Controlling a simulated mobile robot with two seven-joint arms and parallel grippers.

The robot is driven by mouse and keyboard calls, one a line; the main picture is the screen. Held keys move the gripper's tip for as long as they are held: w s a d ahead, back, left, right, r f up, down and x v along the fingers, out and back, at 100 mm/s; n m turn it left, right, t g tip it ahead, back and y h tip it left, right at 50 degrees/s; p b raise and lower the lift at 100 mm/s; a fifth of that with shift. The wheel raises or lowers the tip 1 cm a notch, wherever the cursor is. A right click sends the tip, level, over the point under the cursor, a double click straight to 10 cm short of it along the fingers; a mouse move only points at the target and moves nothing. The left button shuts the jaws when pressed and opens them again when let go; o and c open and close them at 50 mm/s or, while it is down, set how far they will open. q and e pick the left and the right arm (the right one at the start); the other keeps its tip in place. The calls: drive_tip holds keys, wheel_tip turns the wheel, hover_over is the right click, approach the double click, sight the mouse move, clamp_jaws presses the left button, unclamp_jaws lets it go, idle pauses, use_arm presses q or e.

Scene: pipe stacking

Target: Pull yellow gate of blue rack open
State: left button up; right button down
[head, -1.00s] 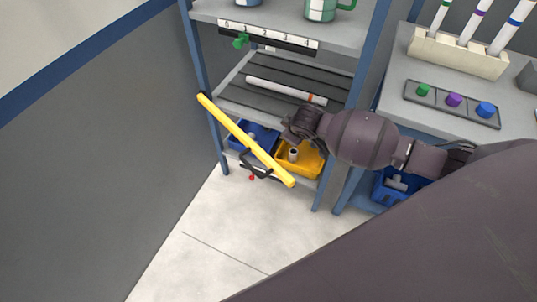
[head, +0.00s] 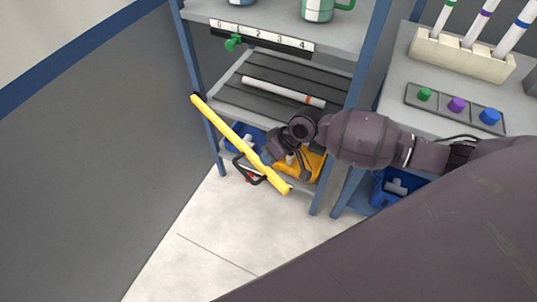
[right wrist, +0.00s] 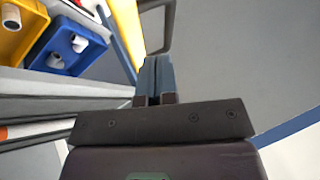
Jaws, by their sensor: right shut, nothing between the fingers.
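The yellow gate (head: 235,138) is a long bar joined to the left post of the blue rack (head: 189,60). It slants out from the rack front, its free end over the floor. A dark handle (head: 246,172) hangs on its outer side. My right gripper (head: 267,158) is shut and empty, at the inner side of the bar near its free half; I cannot tell whether it touches. In the right wrist view the shut fingers (right wrist: 155,65) point toward the gate bar (right wrist: 128,28) and the handle loop (right wrist: 157,20). My left gripper is out of view.
A blue bin (head: 243,138) and a yellow bin (head: 313,162) sit on the bottom shelf behind the gate. A white tube (head: 280,91) lies on the slatted shelf above. A grey wall stands at left; floor is free in front.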

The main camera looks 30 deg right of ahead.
sight(257, 168)
drive_tip(key=b+x, duration=0.1)
drive_tip(key=x, duration=0.5)
drive_tip(key=shift+f, duration=0.2)
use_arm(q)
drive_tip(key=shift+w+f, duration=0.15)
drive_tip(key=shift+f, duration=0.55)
use_arm(e)
drive_tip(key=shift+w+a+f, duration=0.15)
drive_tip(key=shift+a+f, duration=0.05)
